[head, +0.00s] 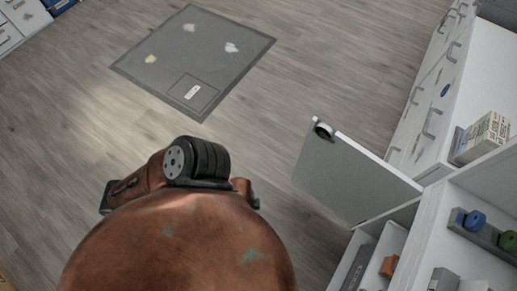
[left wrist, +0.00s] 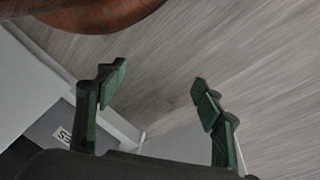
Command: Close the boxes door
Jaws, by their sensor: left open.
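The box's door (head: 357,175) stands swung open in the head view, a flat grey panel with a white top edge and a round dark handle (head: 323,130) near its far corner. It joins the white shelf desk (head: 433,207) at the right, and the compartment beside it is exposed. My left gripper (left wrist: 160,95) shows in the left wrist view with its two green-padded fingers spread apart and nothing between the tips. A pale panel (left wrist: 183,144) shows low between the fingers; I cannot tell if it is the door. My right gripper is not in view.
Inside the open compartment lie a grey item (head: 359,268) and a brown one (head: 389,266). Blue (head: 474,220) and green (head: 507,239) objects stand on the shelf above. Drawers with handles (head: 432,122) line the desk.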

